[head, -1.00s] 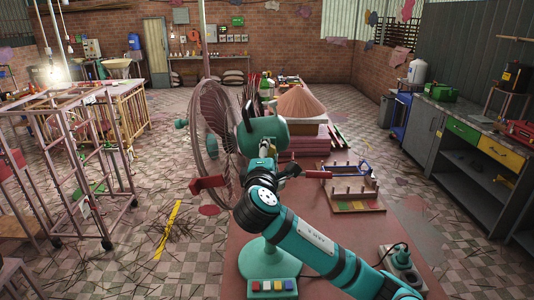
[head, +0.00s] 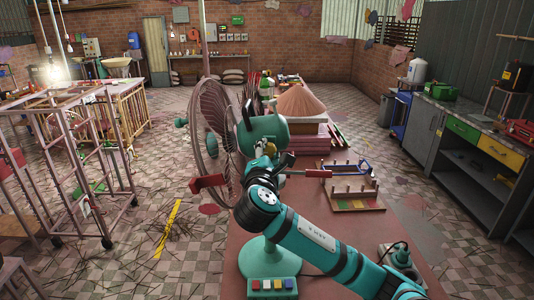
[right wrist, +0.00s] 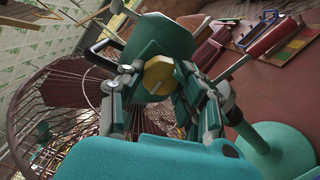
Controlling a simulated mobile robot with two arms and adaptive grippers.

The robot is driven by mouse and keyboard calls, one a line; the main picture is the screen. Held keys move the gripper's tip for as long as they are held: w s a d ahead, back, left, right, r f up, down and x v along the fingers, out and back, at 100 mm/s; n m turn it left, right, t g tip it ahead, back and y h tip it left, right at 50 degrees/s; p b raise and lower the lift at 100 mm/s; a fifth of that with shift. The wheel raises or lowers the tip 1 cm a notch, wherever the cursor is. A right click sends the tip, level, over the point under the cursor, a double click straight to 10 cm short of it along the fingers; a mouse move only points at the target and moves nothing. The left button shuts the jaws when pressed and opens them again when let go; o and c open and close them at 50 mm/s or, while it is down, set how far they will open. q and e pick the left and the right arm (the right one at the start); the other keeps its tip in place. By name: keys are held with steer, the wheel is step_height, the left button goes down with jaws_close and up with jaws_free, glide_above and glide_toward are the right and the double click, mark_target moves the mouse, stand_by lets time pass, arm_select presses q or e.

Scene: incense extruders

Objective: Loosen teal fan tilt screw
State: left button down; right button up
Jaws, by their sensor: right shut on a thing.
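The teal fan stands on the red-brown table, its motor housing (head: 268,127) above my right arm and its round wire guard (head: 212,120) facing left. Its base (head: 262,262) has several coloured buttons. The tilt screw has a yellow, faceted head (right wrist: 158,73) below the teal housing in the right wrist view. My right gripper (right wrist: 160,85) has its fingers on either side of this head and is shut on it. In the head view the gripper (head: 267,152) is at the fan's neck, partly hidden by my own wrist. My left gripper is not in view.
A wooden rack with pegs (head: 355,194) stands right of the fan. A red-handled tool (head: 317,173) shows beside my wrist. A cone-shaped brown heap (head: 300,101) is behind the fan. A grey device with a cable (head: 398,256) sits near the table's right edge.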

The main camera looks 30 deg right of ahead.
steer(key=o, duration=1.2)
steer(key=shift+c, duration=0.2)
steer(key=v, duration=1.2)
steer(key=shift+a, duration=0.1)
